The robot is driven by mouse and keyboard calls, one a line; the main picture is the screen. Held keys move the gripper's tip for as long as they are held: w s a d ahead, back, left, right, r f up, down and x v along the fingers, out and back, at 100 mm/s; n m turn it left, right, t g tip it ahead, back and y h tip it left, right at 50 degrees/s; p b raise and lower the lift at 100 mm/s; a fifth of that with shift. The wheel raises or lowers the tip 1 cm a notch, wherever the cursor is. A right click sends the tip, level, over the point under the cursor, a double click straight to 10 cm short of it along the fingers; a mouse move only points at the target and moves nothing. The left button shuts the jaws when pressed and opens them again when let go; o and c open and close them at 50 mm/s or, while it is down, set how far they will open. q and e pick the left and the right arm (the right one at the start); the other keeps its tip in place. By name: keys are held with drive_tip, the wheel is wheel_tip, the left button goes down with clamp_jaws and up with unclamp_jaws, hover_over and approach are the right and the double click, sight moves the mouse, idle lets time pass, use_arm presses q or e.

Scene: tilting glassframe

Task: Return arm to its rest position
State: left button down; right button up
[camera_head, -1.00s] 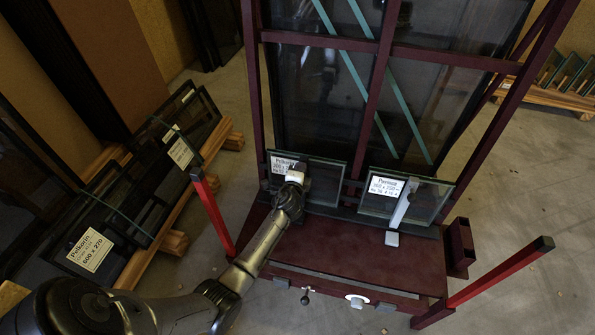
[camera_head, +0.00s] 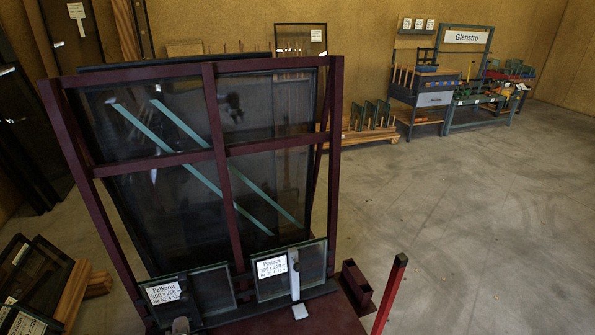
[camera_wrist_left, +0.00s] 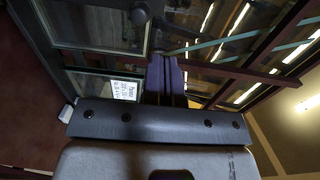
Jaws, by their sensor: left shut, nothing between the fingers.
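My left gripper (camera_wrist_left: 166,80) shows in the left wrist view with its dark fingers together and nothing between them. In the head view only a dark part of my left gripper (camera_head: 181,325) shows at the bottom edge, in front of the left small glass pane (camera_head: 210,290). Whether it touches that pane cannot be told. The left pane carries a white label (camera_head: 163,292). My right gripper is in neither view.
A dark red tilting frame (camera_head: 208,110) holds large glass with teal diagonal strips. A right small pane (camera_head: 313,265) stands at its foot. A red post (camera_head: 389,295) rises at the front right. Framed panes (camera_head: 40,270) lean at the left. The floor at right is clear.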

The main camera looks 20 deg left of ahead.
use_arm(q)
drive_tip(key=s+a+f+n+g+y, duration=0.1)
drive_tip(key=s+a+f+n+g, duration=0.15)
drive_tip(key=s+n+g, duration=0.5)
drive_tip(key=s+d+r+n+h+p, duration=0.2)
drive_tip(key=s+d+r+h+p, duration=0.3)
drive_tip(key=d+r, duration=0.45)
drive_tip(key=s+d+r+n+h+p, duration=0.1)
drive_tip(key=s+d+r+h+p, duration=0.2)
drive_tip(key=d+r+h+p, duration=0.5)
drive_tip(key=s+d+r+m+g+y+p, duration=0.25)
drive_tip(key=s+d+r+p, duration=0.35)
drive_tip(key=s+r+p, duration=0.45)
wheel_tip(320, 180, up, 35)
drive_tip(key=s+n+p, duration=0.1)
drive_tip(key=s+p, duration=0.2)
drive_tip(key=p, duration=3.5)
wheel_tip(320, 180, down, 17)
drive_tip(key=s+d+b, duration=0.1)
drive_tip(key=b, duration=1.7)
drive_tip(key=shift+d+f, duration=0.2)
